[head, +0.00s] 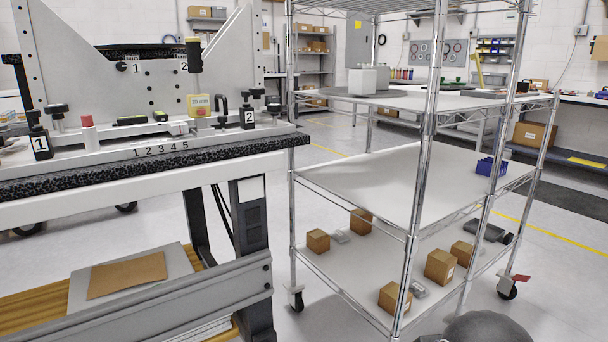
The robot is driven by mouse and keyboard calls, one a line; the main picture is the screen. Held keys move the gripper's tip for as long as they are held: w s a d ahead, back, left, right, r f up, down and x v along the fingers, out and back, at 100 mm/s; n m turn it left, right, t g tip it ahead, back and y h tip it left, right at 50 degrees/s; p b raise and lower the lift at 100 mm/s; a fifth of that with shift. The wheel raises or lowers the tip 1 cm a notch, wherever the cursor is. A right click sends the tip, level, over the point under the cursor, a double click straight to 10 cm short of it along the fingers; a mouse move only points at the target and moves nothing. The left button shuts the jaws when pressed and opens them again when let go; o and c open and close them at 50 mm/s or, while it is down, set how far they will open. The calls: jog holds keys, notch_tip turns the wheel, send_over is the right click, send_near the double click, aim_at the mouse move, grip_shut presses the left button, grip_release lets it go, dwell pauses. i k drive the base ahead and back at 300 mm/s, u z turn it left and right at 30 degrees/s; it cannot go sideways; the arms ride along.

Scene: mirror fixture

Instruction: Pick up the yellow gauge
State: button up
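The yellow gauge (199,105) is a small boxy yellow piece with a pale label and a little red on it. It stands on the ledge of the grey mirror fixture (70,75), left of a black handle and the black clamp marked 2 (248,115). Its lower part is close to the fixture's front rail, and I cannot tell exactly what it rests on. My gripper does not show in the head view, so I cannot see whether it is open or shut.
A black-handled post (194,58) rises just behind the gauge. A red-topped cylinder (90,133) and the clamp marked 1 (40,140) stand to its left. A chrome wire rack (425,150) stands right of the fixture. Its middle shelf is mostly bare, with a blue bin (490,167).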

aim_at(196, 101)
jog(key=k, duration=0.5)
jog(key=u, duration=2)
jog(key=i, duration=1.6)
jog(key=z, duration=2.6)
